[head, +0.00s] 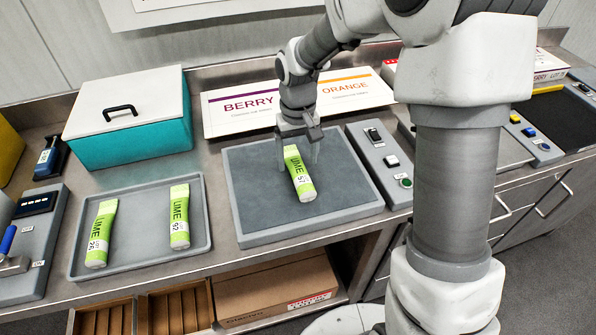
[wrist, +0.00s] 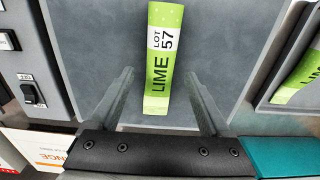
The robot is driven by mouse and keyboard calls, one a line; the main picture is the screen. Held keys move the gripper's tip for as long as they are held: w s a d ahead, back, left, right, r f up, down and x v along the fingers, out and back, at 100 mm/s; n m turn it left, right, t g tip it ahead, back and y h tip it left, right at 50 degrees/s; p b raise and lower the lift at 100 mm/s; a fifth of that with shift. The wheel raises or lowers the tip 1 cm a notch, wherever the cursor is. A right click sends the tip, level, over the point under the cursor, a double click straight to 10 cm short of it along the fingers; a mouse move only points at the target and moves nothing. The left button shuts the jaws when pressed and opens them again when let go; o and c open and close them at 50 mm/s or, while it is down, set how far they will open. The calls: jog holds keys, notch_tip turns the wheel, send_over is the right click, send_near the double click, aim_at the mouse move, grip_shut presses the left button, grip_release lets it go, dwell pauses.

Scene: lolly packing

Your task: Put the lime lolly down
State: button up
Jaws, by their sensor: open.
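The lime lolly (head: 300,175) is a lime-green and white pack marked LIME 57, lying on the dark grey pad (head: 345,185) in the head view. In the wrist view the lolly (wrist: 164,60), marked LOT 57, lies flat on the pad (wrist: 100,50). My gripper (head: 298,158) is over the pad at the lolly's far end. In the wrist view my gripper (wrist: 161,74) is open, with one finger on each side of the lolly and a visible gap on both sides.
A grey tray (head: 143,242) to the left holds two more lime lollies (head: 101,234) (head: 179,217). A teal box with a white lid (head: 125,115) stands behind it. A button panel (head: 385,160) sits right of the pad. BERRY and ORANGE signs (head: 240,108) stand behind.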

aim_at(298, 166)
jog(key=shift+f, duration=1.6)
jog(key=shift+c, duration=0.3)
grip_shut()
